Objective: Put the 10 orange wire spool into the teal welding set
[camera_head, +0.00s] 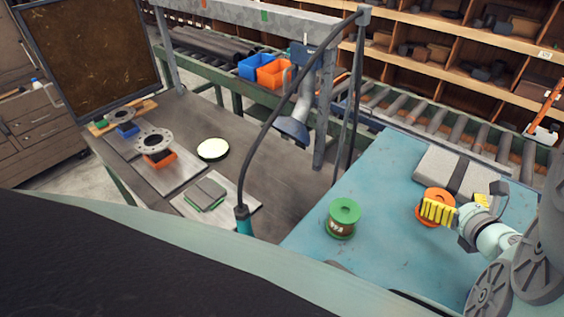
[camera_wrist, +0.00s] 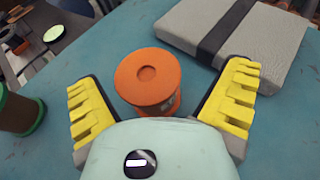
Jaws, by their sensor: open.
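The orange wire spool (camera_head: 431,193) stands upright on the blue-teal table (camera_head: 385,180) in the head view, partly covered by a yellow finger. In the wrist view the orange spool (camera_wrist: 148,75) sits between the spread yellow fingers, with a gap on both sides. My gripper (camera_head: 459,206) is open and empty; in the wrist view my gripper (camera_wrist: 160,88) shows both fingers apart. Their height relative to the spool is hard to tell. I cannot clearly identify a teal welding set; a teal-ended tool (camera_head: 244,222) hangs on a dark cable in the head view.
A green-flanged spool (camera_head: 344,212) stands left of the orange one. A grey case with a black band (camera_head: 446,172) lies behind it. A dark bench (camera_head: 235,160) at left holds plates and flanges. Between the two spools the table is clear.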

